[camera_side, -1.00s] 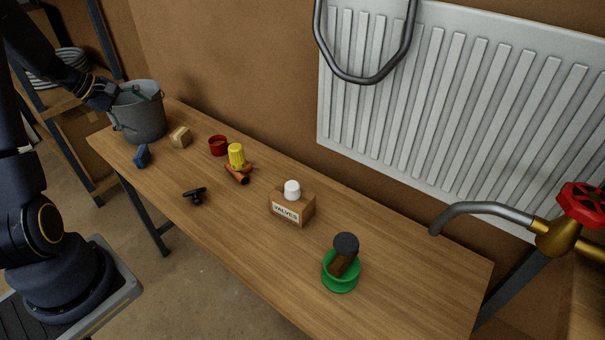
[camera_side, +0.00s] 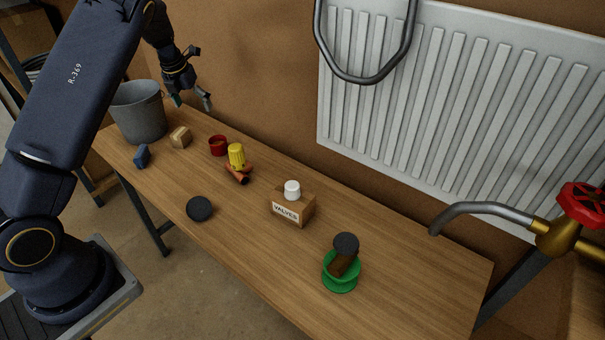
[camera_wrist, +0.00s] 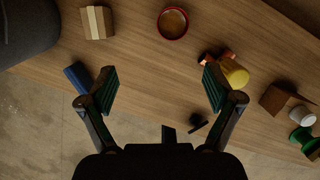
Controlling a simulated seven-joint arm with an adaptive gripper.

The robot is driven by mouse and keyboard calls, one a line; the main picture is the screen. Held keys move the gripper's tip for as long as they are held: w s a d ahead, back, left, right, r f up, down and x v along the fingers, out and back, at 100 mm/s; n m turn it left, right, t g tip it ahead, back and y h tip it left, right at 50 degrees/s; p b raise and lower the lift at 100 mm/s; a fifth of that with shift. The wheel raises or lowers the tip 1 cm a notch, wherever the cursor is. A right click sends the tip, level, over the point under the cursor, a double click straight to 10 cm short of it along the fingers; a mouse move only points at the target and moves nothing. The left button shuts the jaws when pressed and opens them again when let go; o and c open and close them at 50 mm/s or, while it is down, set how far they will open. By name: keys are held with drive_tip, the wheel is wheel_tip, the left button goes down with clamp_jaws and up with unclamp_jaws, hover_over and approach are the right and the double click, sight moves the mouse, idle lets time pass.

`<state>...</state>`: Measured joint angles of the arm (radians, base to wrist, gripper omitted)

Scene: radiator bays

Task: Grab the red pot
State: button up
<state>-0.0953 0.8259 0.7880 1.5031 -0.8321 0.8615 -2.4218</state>
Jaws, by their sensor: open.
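The red pot (camera_side: 218,146) is small and round, and stands upright on the wooden bench between a wooden block and a yellow piece. In the wrist view the red pot (camera_wrist: 172,23) is at the top, right of centre, with a brown inside. My gripper (camera_side: 192,102) is open and empty, above the bench and up and left of the pot in the side view. In the wrist view my gripper (camera_wrist: 160,88) has its fingers wide apart, with bare wood between them and the pot beyond the fingertips.
A grey bucket (camera_side: 139,113), wooden block (camera_side: 181,138) and blue block (camera_side: 142,155) are left of the pot. A yellow piece (camera_side: 237,155) on an orange-brown fitting is close on its right. A black disc (camera_side: 199,208), VALVES box (camera_side: 293,207) and green dish (camera_side: 341,272) are farther off.

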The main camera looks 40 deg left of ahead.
sight(218, 142)
drive_tip(key=x, duration=0.5)
drive_tip(key=d+x, duration=0.1)
drive_tip(key=x, duration=0.5)
drive_tip(key=w+d+x, duration=0.1)
drive_tip(key=x, duration=0.5)
drive_tip(key=shift+d, duration=0.1)
drive_tip(key=shift+s, duration=0.1)
drive_tip(key=shift+c, duration=0.2)
drive_tip(key=c, duration=1.5)
drive_tip(key=shift+c, duration=0.3)
drive_tip(key=shift+r, duration=0.15)
